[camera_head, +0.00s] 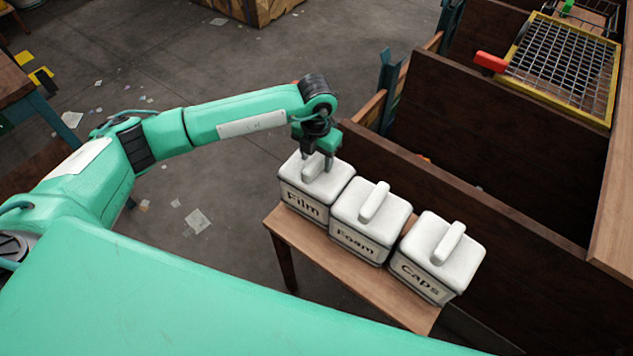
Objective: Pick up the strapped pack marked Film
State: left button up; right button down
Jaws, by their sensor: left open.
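The pack marked Film (303,203) is a white box with a raised handle on its top. It stands upright at the left end of a small wooden bench (285,236). My left gripper (318,162) points down right over this pack, with its fingers at the handle. The fingers are open; the gripper hides part of the handle, and I cannot tell whether the fingers touch it. My right gripper is not in view.
White packs marked Foam (356,243) and Caps (420,278) stand close beside Film, to its right. A dark wooden bin (470,205) rises behind the bench. A yellow-framed mesh rack (565,60) is at the top right. Open floor with scraps lies to the left.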

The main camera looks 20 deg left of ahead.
pick_arm(q)
jog(key=shift+f, duration=0.2)
grip_shut()
jog(key=shift+w+r, duration=0.1)
jog(key=shift+r, duration=0.05)
dwell(1.2)
